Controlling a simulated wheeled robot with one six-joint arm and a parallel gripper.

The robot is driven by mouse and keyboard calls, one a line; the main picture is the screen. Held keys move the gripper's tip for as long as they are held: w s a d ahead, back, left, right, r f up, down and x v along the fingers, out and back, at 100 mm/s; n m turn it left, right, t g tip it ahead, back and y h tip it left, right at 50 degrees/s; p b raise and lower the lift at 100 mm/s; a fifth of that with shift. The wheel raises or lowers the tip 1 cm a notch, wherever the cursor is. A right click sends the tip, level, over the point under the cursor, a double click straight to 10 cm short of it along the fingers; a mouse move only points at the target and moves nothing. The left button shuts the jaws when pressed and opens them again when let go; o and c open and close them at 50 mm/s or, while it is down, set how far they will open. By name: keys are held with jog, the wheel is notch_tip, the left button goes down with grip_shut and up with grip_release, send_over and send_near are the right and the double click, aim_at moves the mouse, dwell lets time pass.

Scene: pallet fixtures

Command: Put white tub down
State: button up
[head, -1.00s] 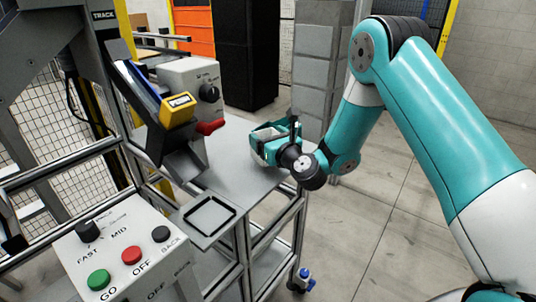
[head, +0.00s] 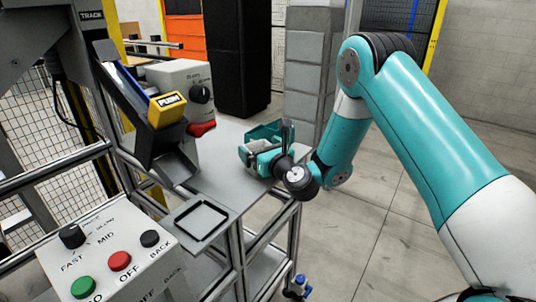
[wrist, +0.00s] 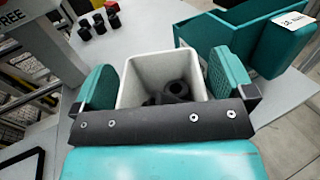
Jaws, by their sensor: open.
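The white tub (wrist: 165,65) stands between the two teal fingers of my gripper (wrist: 162,82) in the wrist view, with several black rings or round parts inside. The fingers are open, one on each side of the tub; the right one is very close to its wall. In the head view my gripper (head: 262,158) is low over the far right part of the grey table (head: 228,180). The tub is mostly hidden there by the gripper. Its base is hidden in the wrist view, so contact with the table cannot be seen.
A teal bin (wrist: 245,40) with a white label is just behind and right of the tub. A grey box with a knob (head: 190,85) and red part (head: 201,129) is to the left. A black-rimmed square tray (head: 202,221) is at the near edge.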

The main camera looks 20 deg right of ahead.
jog(key=b, duration=0.1)
jog(key=s+b, duration=0.1)
jog(key=shift+s+d+f+b, duration=0.15)
jog(key=shift+d+f+b, duration=0.05)
jog(key=shift+f+b, duration=0.1)
jog(key=b+v, duration=1)
jog(key=b, duration=0.1)
jog(key=s+a+r+n+g+y, duration=0.2)
jog(key=s+a+n+g+y, duration=0.9)
jog(key=n, duration=1.5)
jog(key=s+d+f+n+g+h, duration=0.1)
jog(key=s+d+n+g+h, duration=0.1)
jog(key=s+n+h, duration=0.3)
jog(key=s+d+f+n+g+h, duration=0.2)
jog(key=s+n+g+h, duration=0.2)
jog(key=s+n, duration=0.5)
jog(key=s+h, duration=0.1)
jog(key=s, duration=0.2)
jog(key=shift+g+h, duration=0.3)
jog(key=shift+h, duration=0.1)
